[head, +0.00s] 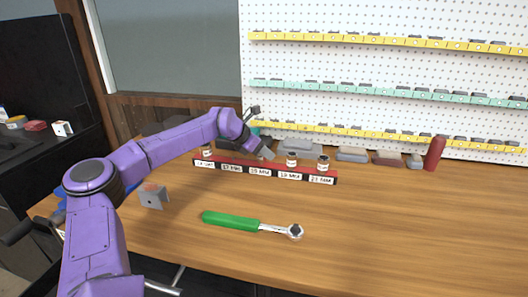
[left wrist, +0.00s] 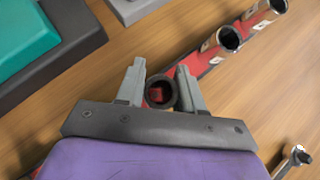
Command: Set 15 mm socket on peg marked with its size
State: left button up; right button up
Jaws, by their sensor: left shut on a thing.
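My left gripper (head: 266,153) is over the middle of the red rail (head: 335,175), near the label reading 15 MM (head: 259,171). In the left wrist view, my left gripper (left wrist: 161,72) is shut on a dark ring-shaped socket (left wrist: 160,106). Red shows through its opening, and I cannot tell whether it touches the rail or a peg. Other sockets stand on the rail: one at the left end (head: 207,150) and two to the right, above 19 MM (head: 291,158) and 21 MM (head: 323,163). My right gripper is not in view.
A ratchet with a green handle (head: 230,220) lies on the wooden bench (head: 400,230) in front of the rail. A red bottle (head: 435,153) and grey cases stand behind, below the pegboard (head: 400,68). The bench's right front is clear.

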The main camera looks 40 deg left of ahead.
pick_arm(q)
jog(key=shift+f+b, duration=0.4)
jog(key=shift+f, duration=0.05)
jog(key=o, duration=1.1)
jog(key=shift+o, duration=0.2)
jog(key=b+v, duration=0.1)
jog(key=v, duration=0.9)
jog(key=shift+s+b, duration=0.2)
jog(key=shift+b, duration=0.2)
jog(key=shift+a+r, duration=0.1)
jog(key=shift+r, duration=0.05)
